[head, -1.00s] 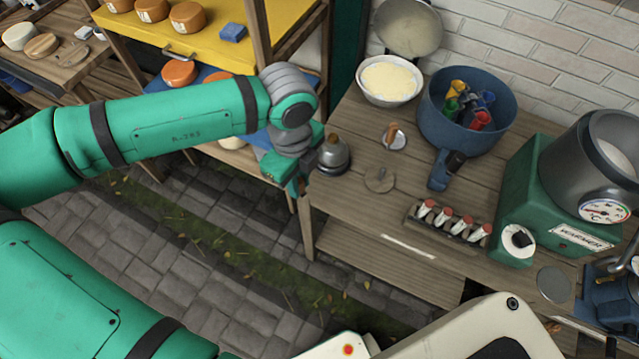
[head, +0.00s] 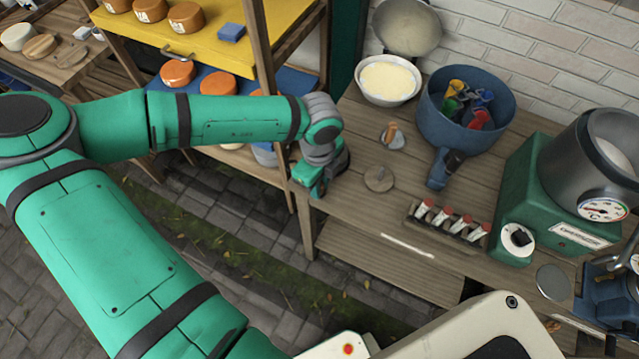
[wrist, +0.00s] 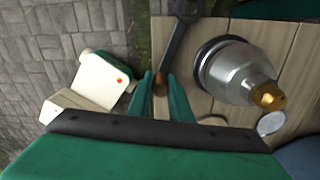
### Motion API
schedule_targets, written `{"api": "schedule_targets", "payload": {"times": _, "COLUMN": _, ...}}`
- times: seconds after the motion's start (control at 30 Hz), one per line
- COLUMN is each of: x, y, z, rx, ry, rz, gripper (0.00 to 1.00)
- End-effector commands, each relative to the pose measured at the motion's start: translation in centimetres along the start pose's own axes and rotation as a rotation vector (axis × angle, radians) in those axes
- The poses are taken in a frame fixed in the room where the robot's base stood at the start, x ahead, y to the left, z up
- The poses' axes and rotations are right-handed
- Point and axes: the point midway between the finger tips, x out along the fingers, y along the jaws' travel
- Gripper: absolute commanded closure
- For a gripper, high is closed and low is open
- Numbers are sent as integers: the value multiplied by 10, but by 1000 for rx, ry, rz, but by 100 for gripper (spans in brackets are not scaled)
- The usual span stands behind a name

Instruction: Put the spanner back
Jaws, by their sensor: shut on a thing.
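The spanner (wrist: 173,50) is dark grey metal, with its jawed head at the top edge of the wrist view. My gripper (wrist: 162,95) is shut on its brownish near end, between two green fingers. The spanner extends away from the fingers, along the bench's edge. In the head view my gripper (head: 318,190) is over the left end of the wooden bench (head: 350,218). The spanner cannot be made out there, hidden by the gripper and wrist.
A metal vessel with a brass tip (wrist: 235,72) stands close right of the spanner in the wrist view. A round wooden disc (head: 379,179), blue pot (head: 460,130), bottle rack (head: 446,222) and green machine (head: 545,195) stand farther right. The bench's front middle is fairly clear.

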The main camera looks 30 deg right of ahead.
Motion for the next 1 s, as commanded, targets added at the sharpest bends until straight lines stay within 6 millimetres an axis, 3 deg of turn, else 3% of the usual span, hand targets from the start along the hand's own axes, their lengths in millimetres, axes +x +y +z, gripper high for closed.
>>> {"api": "schedule_targets", "payload": {"times": 0.3, "x": 4, "y": 0, "z": 0, "rx": -1, "ry": 1, "rz": -1, "gripper": 100}}
{"api": "schedule_targets", "payload": {"times": 0.33, "x": 4, "y": 0, "z": 0, "rx": -1, "ry": 0, "rz": 0, "gripper": 77}}
{"api": "schedule_targets", "payload": {"times": 0.4, "x": 3, "y": 0, "z": 0, "rx": 0, "ry": 0, "rz": 0, "gripper": 63}}
{"api": "schedule_targets", "payload": {"times": 0.83, "x": -2, "y": 0, "z": 1, "rx": 0, "ry": -2, "rz": 0, "gripper": 63}}
{"api": "schedule_targets", "payload": {"times": 1.0, "x": -30, "y": 0, "z": 1, "rx": -1, "ry": -1, "rz": -3, "gripper": 63}}
